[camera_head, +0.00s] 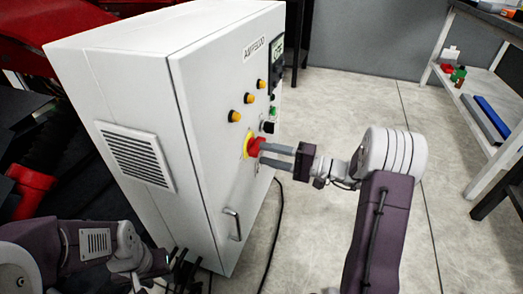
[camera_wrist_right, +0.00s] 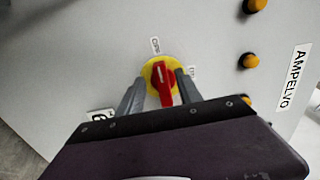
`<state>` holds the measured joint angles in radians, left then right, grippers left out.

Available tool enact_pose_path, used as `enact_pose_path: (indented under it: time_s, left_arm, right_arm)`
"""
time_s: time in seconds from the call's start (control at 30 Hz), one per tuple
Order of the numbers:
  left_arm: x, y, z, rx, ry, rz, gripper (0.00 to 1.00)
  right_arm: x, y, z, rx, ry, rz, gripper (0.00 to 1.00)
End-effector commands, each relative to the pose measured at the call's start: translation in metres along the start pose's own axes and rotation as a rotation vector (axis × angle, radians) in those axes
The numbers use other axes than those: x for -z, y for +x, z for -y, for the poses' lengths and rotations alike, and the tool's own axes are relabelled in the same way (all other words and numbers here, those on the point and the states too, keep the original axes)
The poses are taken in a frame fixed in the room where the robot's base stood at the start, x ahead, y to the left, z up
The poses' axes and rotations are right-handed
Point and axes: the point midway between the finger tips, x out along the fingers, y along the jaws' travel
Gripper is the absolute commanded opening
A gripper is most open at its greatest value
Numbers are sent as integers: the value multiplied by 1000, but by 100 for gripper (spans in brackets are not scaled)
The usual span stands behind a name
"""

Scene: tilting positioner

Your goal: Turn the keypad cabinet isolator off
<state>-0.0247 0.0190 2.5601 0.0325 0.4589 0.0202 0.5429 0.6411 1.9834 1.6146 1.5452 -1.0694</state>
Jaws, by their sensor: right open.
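The isolator is a red rotary handle (camera_head: 254,147) on a round yellow plate on the front of the white cabinet (camera_head: 205,130). In the right wrist view the red handle (camera_wrist_right: 163,84) points down toward my gripper, slightly right, with small labels around the yellow plate (camera_wrist_right: 150,68). My right gripper (camera_head: 265,153) is open, its two grey fingers on either side of the handle; contact cannot be told. Its fingers (camera_wrist_right: 160,79) also show there, with a gap around the handle. My left gripper (camera_head: 155,264) is low at the left, near the cabinet's base; its fingers are not clear.
Several yellow buttons (camera_head: 248,98), a dark panel with a display (camera_head: 277,58) and a black knob (camera_head: 268,127) sit above the isolator. A door handle (camera_head: 232,224) is below. A black cable (camera_head: 274,225) crosses the floor. A shelf (camera_head: 480,110) stands right; floor between is open.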

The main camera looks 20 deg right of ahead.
Motion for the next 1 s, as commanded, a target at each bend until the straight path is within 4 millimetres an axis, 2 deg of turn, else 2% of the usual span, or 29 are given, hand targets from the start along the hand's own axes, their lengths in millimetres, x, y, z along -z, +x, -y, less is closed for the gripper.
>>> enact_pose_path:
  time_s: [0.03, 0.2, 0.4, 0.83, 0.93, 1.0]
  left_arm:
    - [1, -12, 0, 0, 0, 0, 36]
    - [3, -26, 0, 0, 0, 0, 36]
    - [3, -30, -1, 0, 0, 0, 36]
    - [3, -30, -1, 0, 0, 0, 36]
    - [4, -38, -1, 0, 0, 0, 36]
    - [5, -48, -1, 0, 0, 0, 36]
  right_arm:
    - [2, -13, 7, 0, 2, -6, 42]
    - [1, -48, 5, 0, 3, -5, 42]
    - [0, -66, 1, -1, 0, -1, 42]
    - [-1, -64, 1, 0, 0, 4, 42]
    - [-13, -42, 18, -2, -26, 67, 42]
    - [-36, -12, 49, -2, -83, 159, 42]
